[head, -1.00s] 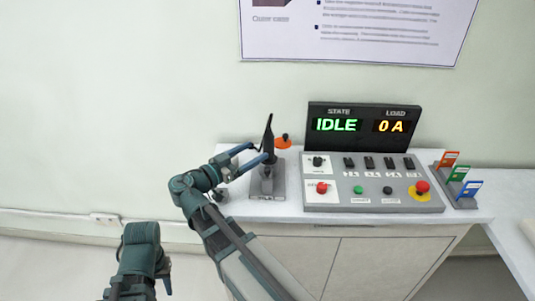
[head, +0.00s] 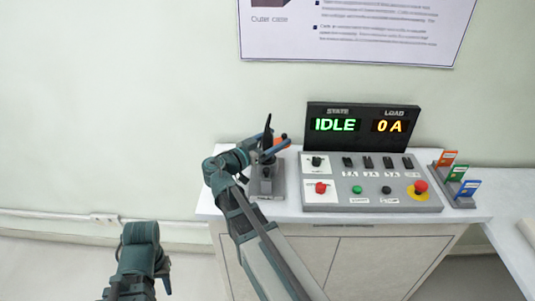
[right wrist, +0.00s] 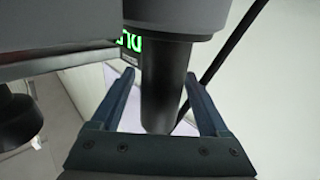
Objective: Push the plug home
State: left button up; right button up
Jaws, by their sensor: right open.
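My right gripper (head: 279,141) is at the grey stand (head: 265,188) on the left part of the bench. A black upright part (head: 267,131) rises from this stand. In the right wrist view my right gripper (right wrist: 160,76) is open, its two blue fingers on either side of a dark cylinder (right wrist: 163,105), with no clear contact. A wider grey body (right wrist: 165,17) adjoins the cylinder at the top. I cannot tell for sure which part is the plug or how deep it sits. My left gripper (head: 165,283) is low at the left, clear of the bench; its jaws are unclear.
A control panel (head: 372,200) with buttons and switches stands right of the stand. Its display (head: 361,124) reads IDLE and 0 A. An orange part (head: 281,138) is partly hidden behind my right gripper. Coloured tags (head: 456,174) stand at the right. The bench front is clear.

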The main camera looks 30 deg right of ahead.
aim_at(274, 156)
grip_shut()
dwell(0.4)
pick_arm(q)
jog(key=shift+r, duration=0.15)
pick_arm(e)
jog(key=shift+r, duration=0.1)
